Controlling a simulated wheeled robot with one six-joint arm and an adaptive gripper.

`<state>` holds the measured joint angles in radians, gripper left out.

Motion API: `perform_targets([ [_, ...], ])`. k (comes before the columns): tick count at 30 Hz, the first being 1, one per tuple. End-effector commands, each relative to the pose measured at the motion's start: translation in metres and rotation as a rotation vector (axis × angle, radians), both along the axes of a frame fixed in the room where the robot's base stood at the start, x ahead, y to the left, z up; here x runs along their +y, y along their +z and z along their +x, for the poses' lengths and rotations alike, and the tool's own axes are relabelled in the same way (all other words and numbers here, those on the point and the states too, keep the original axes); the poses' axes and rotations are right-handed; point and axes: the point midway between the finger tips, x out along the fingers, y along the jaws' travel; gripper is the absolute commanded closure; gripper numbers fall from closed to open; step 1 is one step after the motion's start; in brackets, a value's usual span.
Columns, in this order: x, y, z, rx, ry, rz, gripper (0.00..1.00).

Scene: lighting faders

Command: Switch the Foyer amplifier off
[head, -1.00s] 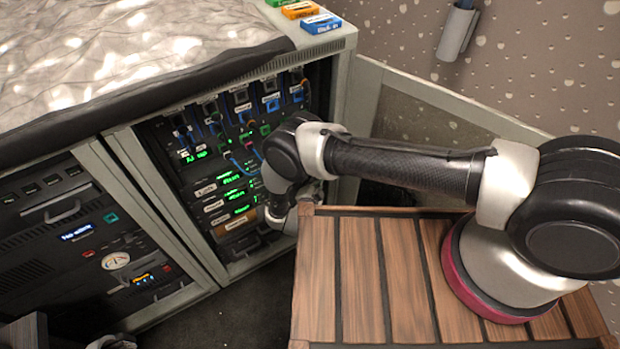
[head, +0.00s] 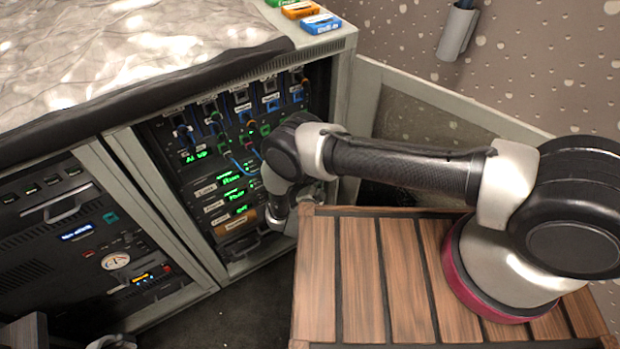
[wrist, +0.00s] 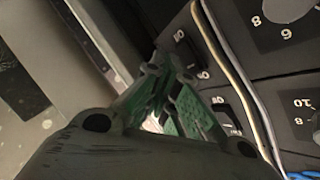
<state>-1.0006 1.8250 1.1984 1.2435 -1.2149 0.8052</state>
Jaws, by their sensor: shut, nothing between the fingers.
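In the head view the right rack (head: 175,165) holds several dark units with green lit displays (head: 238,195) and pale labels. The labels are too small to read, so I cannot tell which unit is the Foyer amplifier. My gripper is hidden behind my own arm in that view, at the rack's right side. In the wrist view my gripper (wrist: 158,72) is shut and empty, its green fingers together, close to a dark panel (wrist: 265,70). Small dark switch-like parts (wrist: 188,50) with the number 10 beside them lie just right of the fingertips; their settings are unclear.
Two cables (wrist: 238,75) run across the panel right of the fingers. In the head view, patch cables (head: 215,125) hang across the rack's upper part. A second rack (head: 75,235) stands left. A slatted wooden top (head: 355,270) lies under my arm.

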Motion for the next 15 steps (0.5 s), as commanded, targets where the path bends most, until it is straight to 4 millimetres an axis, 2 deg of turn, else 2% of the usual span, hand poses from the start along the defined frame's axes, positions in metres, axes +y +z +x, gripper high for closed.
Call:
perform_targets([
  [11,-0.0021,0.0008,-0.0034,-0.001,0.001,0.0,1.0],
  [15,-0.0061,0.0016,-0.0103,-0.001,0.001,-0.001,1.0],
])
